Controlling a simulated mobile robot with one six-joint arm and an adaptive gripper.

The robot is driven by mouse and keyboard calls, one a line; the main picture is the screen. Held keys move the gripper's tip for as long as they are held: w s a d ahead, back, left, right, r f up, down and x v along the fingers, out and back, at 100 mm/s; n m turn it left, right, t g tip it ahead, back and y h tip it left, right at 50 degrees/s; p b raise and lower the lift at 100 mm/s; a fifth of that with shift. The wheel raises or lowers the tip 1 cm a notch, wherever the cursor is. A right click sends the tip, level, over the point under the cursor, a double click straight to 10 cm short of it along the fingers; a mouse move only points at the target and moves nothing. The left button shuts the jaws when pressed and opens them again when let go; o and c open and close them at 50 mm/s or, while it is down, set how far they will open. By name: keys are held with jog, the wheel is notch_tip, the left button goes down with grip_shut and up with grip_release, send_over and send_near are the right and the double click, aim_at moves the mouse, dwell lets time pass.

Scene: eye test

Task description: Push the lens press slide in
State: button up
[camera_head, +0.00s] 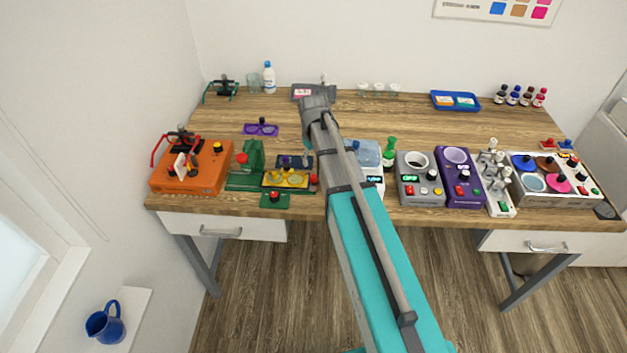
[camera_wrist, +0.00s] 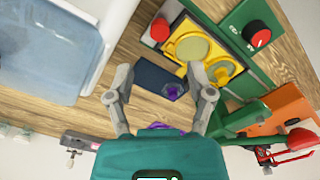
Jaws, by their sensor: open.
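The lens press is a green device (camera_head: 252,152) with an upright body, left of my arm in the head view; its green body (camera_wrist: 236,117) is at the right in the wrist view. Its yellow slide (camera_head: 287,180) lies to the right of that body, with a red knob (camera_head: 314,178) at its right end. In the wrist view the yellow slide (camera_wrist: 185,48) shows round seats, and the red knob (camera_wrist: 159,30) is at its left end. My gripper (camera_wrist: 158,68) is open, with nothing seen between its fingers. In the head view my arm hides it.
A dark blue plate (camera_wrist: 155,80) with a purple knob lies between my fingers and the slide in the picture. A green box (camera_head: 274,199) with a red knob stands in front of the slide. An orange box (camera_head: 190,179) stands left, a clear blue tub (camera_head: 368,152) right.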

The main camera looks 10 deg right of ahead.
aim_at(313, 176)
jog(key=shift+f+b, duration=3.75)
jog(key=shift+f, duration=0.35)
grip_shut()
